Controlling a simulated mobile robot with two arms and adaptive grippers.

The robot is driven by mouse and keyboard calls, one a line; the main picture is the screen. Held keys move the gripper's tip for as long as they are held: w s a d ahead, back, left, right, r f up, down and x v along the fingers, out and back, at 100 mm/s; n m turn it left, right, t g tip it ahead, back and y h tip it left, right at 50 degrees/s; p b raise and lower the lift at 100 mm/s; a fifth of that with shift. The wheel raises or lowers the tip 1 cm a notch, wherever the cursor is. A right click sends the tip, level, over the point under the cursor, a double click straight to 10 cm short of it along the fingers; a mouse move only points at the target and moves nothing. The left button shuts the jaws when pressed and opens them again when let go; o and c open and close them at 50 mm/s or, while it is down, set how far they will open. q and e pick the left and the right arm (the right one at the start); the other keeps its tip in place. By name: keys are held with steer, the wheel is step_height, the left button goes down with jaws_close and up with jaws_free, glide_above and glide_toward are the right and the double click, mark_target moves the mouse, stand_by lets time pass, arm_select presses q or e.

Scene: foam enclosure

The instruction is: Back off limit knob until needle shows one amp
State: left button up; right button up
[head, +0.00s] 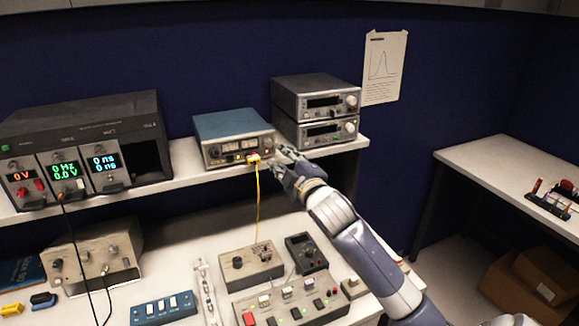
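A blue-topped bench unit (232,138) stands on the raised shelf, its front panel showing small meters and several knobs. The meter faces are too small for me to read a needle. I cannot tell which knob is the limit knob. A yellow plug (253,158) sits in the lower right of the panel, with a yellow cable hanging from it. My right gripper (276,160) is at the unit's right front corner, just right of the yellow plug. Its fingertips are small and partly overlap the panel edge, so contact and opening are unclear. My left gripper is out of view.
Two stacked grey instruments (316,110) stand right of the blue unit, close behind my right arm. A black rack with lit displays (85,145) is at left. Below are a beige knob box (252,268), a dark handheld meter (306,253) and a button panel (290,303).

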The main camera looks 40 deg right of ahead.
steer(key=shift+v, duration=1.95)
